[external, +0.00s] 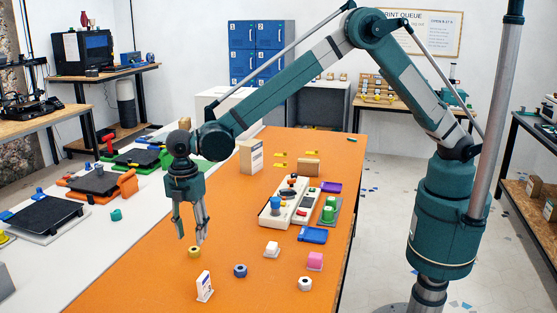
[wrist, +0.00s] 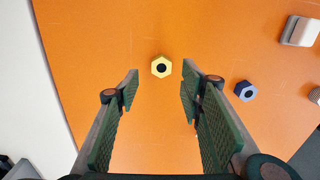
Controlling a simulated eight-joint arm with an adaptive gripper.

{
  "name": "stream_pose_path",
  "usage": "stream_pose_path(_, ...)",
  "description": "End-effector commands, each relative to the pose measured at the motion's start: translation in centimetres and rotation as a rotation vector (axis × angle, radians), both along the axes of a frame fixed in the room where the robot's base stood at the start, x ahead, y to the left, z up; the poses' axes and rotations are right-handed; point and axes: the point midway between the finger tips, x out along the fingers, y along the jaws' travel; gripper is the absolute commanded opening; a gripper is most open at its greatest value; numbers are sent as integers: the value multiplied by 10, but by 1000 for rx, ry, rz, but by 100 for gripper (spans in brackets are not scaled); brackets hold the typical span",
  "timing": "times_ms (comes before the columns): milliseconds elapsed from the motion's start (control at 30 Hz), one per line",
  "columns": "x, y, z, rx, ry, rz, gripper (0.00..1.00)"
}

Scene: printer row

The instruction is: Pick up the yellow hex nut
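The yellow hex nut (external: 194,252) lies flat on the orange table, toward its left front part. It also shows in the wrist view (wrist: 161,67), just beyond the fingertips and roughly centred between them. My gripper (external: 191,238) points down above the table close to the nut. In the wrist view my gripper (wrist: 160,85) is open, with its two green padded fingers apart and nothing between them. The nut is fully visible and untouched.
A blue hex nut (external: 240,271) lies to the right, with a white nut (external: 304,284) further right. A small white sign (external: 205,287) stands near the front. The orange table (external: 150,275) is bare on the left.

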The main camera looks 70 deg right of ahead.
Motion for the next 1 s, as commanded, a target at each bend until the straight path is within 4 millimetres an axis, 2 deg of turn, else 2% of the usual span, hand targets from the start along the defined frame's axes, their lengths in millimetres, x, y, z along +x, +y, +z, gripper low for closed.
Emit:
stream_pose_path(467,0,0,-7,0,0,0,38)
stream_pose_path(1000,-2,-1,-55,0,0,0,38)
